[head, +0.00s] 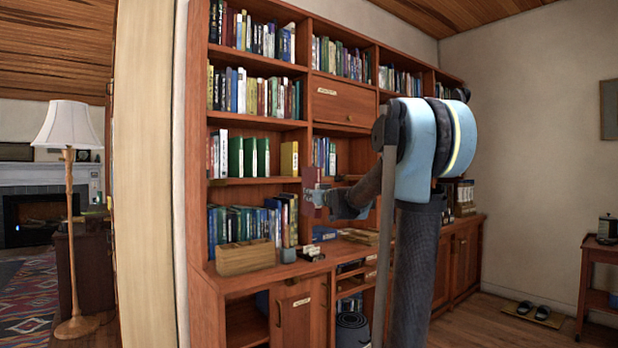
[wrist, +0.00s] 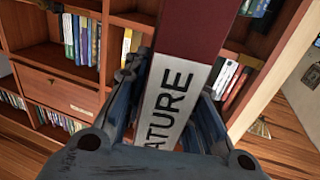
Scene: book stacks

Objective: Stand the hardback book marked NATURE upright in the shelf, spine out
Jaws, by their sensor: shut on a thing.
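The NATURE hardback (head: 309,180) is dark red and is held in front of the bookcase in the head view. In the wrist view the book (wrist: 190,30) shows a white label with the letters "ATURE"; the rest of the word is hidden. My gripper (head: 317,199) is shut on the book, with its fingers (wrist: 168,105) on either side of the label in the wrist view. The wooden shelf (head: 258,182) stands behind, with green books and a yellow book on its middle level. The book is apart from the shelf as far as I can tell.
A wooden box (head: 246,257) sits on the counter ledge, with small dark items (head: 311,252) to its right. Rows of books fill the upper and lower levels. A floor lamp (head: 68,150) stands at left and a red cart (head: 600,265) at right.

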